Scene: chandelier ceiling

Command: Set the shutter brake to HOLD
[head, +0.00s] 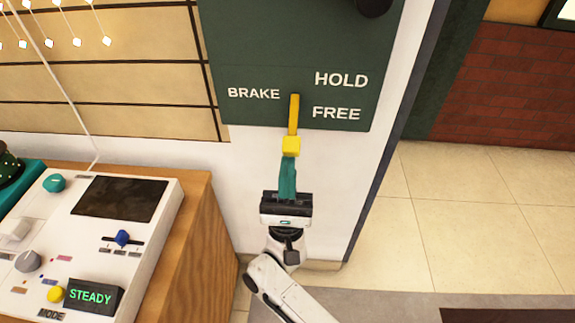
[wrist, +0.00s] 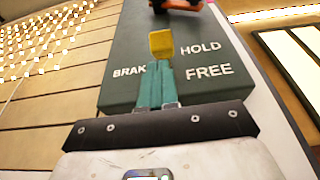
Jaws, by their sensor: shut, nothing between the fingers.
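The brake lever is a yellow bar with a block-shaped knob (head: 291,146) on a dark green panel (head: 270,50) lettered BRAKE, HOLD and FREE. In the head view the bar runs from a point between HOLD and FREE down to the knob, below the panel's lower edge. My gripper (head: 288,162) is just below the knob, with its teal fingers together and pointing up at it. In the wrist view the yellow knob (wrist: 161,44) shows just beyond the closed fingertips (wrist: 159,66). Whether the fingertips touch the knob I cannot tell.
A console (head: 85,240) with knobs, a dark screen and a STEADY display (head: 92,296) stands on a wooden cabinet (head: 190,230) at left. A dark round knob (head: 374,5) sits at the panel's top. Tiled floor (head: 480,220) is open at right.

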